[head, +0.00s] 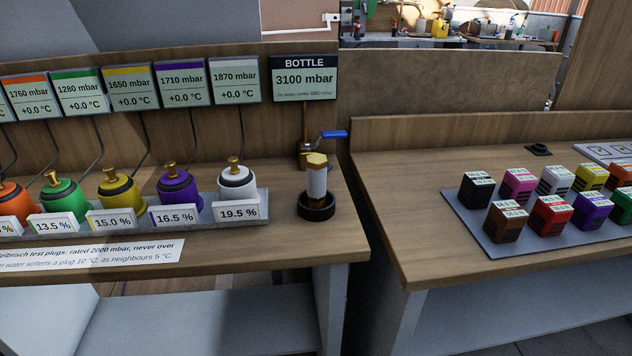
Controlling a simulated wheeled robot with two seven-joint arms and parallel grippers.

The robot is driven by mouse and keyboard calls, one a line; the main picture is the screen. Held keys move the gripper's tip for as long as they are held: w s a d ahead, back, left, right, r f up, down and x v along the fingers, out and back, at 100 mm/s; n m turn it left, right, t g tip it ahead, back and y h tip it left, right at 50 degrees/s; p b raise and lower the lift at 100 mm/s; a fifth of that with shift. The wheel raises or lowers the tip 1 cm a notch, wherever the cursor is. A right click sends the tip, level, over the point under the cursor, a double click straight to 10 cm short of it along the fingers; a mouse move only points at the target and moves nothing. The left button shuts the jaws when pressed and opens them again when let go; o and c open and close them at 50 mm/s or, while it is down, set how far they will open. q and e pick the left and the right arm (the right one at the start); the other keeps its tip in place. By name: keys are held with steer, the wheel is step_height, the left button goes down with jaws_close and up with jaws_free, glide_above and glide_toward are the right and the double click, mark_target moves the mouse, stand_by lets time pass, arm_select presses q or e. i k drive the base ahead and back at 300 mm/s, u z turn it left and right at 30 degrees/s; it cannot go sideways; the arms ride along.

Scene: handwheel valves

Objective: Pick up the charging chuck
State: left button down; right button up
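What looks like the charging chuck (317,183) stands upright near the right end of the left bench. It has a pale cylindrical body and a brass hexagonal top. Its lower end sits in a black round holder (317,207). A brass valve with a blue lever (333,134) is on the panel just behind it, below the "BOTTLE" display (304,78) reading 3100 mbar. Neither of my grippers shows in the head view.
Left of it, a grey tray (262,205) holds several coloured plugs with brass tops; the white plug (236,182) is nearest. A gap separates the right bench (400,200), where a grey tray (480,235) carries several coloured blocks. Bench front before the holder is clear.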

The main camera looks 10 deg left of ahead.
mark_target(317, 163)
steer(key=k, duration=0.6)
steer(key=u, duration=0.75)
steer(key=i, duration=0.95)
steer(key=z, duration=0.35)
